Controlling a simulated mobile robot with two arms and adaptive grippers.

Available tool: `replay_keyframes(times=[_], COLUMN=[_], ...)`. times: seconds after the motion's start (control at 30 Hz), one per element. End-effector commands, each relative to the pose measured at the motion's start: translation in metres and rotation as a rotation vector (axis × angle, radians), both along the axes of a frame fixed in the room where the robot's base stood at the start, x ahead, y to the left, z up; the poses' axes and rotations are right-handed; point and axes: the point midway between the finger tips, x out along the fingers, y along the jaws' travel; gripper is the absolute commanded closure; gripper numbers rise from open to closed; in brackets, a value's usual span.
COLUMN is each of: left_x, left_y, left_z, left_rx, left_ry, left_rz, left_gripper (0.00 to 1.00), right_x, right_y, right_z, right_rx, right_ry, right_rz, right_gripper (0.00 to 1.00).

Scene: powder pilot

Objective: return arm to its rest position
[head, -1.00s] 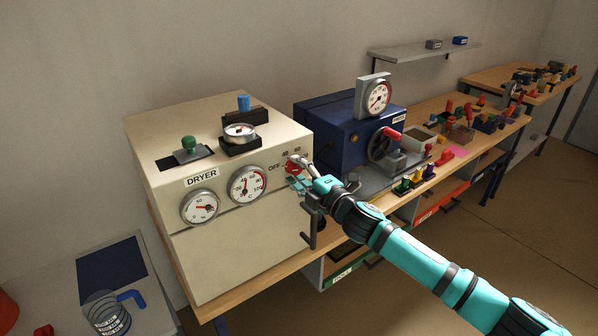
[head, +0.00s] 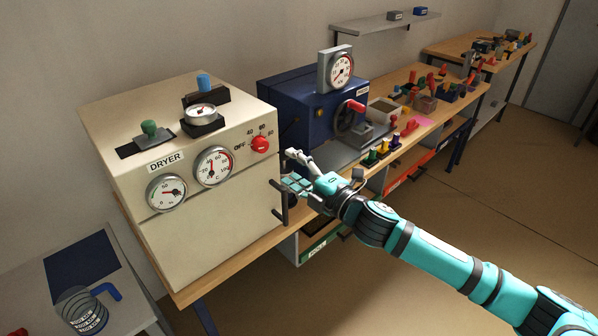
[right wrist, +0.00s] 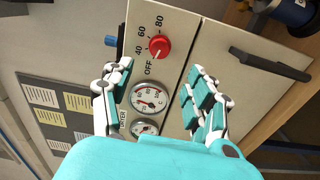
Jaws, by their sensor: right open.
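My right gripper (head: 298,172) is open and empty, in the air just right of the dryer's front edge in the head view. In the right wrist view its two fingers (right wrist: 157,100) stand apart with the dryer's panel beyond them. The dryer (head: 205,245) is a cream box with two round gauges. Its red knob (head: 260,144) shows clear of my fingers; it also shows in the right wrist view (right wrist: 159,47), among the marks OFF, 40, 60 and 80. My left gripper is not in view.
A dark blue machine (head: 285,107) with a gauge and handwheel stands behind my right gripper on the wooden bench (head: 235,258). A dark handle (head: 281,205) sticks out from the dryer's front. The floor (head: 420,190) at right is open.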

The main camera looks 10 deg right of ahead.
Motion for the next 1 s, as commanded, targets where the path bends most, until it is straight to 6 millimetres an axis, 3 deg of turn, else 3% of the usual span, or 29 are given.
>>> replay_keyframes(times=[0.2, 0.67, 0.77, 0.83, 1.0], left_x=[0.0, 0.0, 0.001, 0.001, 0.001], left_y=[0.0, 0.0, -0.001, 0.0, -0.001], left_z=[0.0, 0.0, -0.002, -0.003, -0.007], left_rx=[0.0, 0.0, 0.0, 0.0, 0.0], left_ry=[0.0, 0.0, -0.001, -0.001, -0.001], left_rz=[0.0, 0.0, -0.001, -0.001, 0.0], left_gripper=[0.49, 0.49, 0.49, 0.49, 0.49], right_x=[-0.013, -0.011, -0.001, 0.008, 0.016], right_y=[-0.009, -0.01, -0.02, -0.033, -0.077], right_z=[0.0, -0.005, -0.031, -0.065, -0.183], right_rx=[0.0, 0.005, 0.036, 0.078, 0.21], right_ry=[0.0, 0.012, 0.071, 0.149, 0.4], right_rz=[0.001, -0.006, -0.045, -0.096, -0.272], right_gripper=[0.43, 0.43, 0.43, 0.43, 0.43])
